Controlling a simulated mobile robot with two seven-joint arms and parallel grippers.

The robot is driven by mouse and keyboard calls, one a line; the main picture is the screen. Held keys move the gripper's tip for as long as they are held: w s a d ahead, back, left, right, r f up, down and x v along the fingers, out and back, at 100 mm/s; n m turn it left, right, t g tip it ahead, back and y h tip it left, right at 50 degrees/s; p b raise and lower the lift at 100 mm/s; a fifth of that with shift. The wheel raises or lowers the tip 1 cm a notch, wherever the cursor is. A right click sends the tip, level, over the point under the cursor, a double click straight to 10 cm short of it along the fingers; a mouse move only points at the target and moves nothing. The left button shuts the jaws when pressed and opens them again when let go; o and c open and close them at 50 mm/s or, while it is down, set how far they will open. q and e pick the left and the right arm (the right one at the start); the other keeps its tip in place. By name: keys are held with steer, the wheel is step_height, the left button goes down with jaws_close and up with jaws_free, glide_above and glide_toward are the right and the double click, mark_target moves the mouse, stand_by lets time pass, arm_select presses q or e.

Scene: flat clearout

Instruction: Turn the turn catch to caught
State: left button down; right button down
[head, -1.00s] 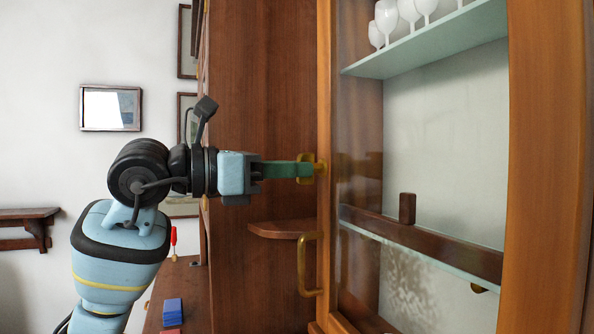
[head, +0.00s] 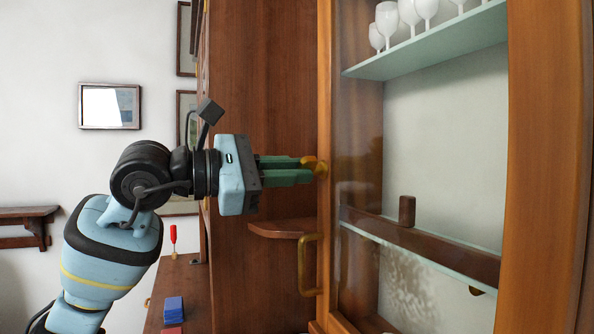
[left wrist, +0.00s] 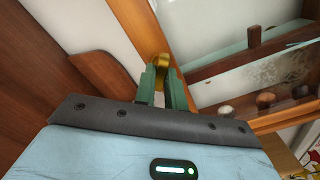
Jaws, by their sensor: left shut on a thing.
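The turn catch (head: 320,168) is a small brass piece on the left upright of the glazed cabinet door frame (head: 325,90). My left gripper (head: 308,168) is level with it, its green fingers shut on the catch. In the left wrist view the catch (left wrist: 161,62) shows as a brass loop at the tips of the fingers (left wrist: 160,76). The fingers partly hide it, so its exact angle is hard to tell. A brass pull handle (head: 303,265) is on the same upright below the catch. My right gripper is not in view.
Behind the glass, white goblets (head: 387,20) stand on a glass shelf (head: 430,45). A small wooden shelf (head: 280,229) juts out below my gripper.

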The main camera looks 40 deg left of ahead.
arm_select(q)
steer(key=shift+m, duration=0.6)
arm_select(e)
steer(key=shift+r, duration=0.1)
arm_select(q)
steer(key=m, duration=0.4)
steer(key=shift+m, duration=0.3)
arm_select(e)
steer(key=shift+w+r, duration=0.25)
arm_select(q)
steer(key=m+p, duration=0.1)
steer(key=m, duration=0.3)
steer(key=c, duration=1.3)
jaws_free()
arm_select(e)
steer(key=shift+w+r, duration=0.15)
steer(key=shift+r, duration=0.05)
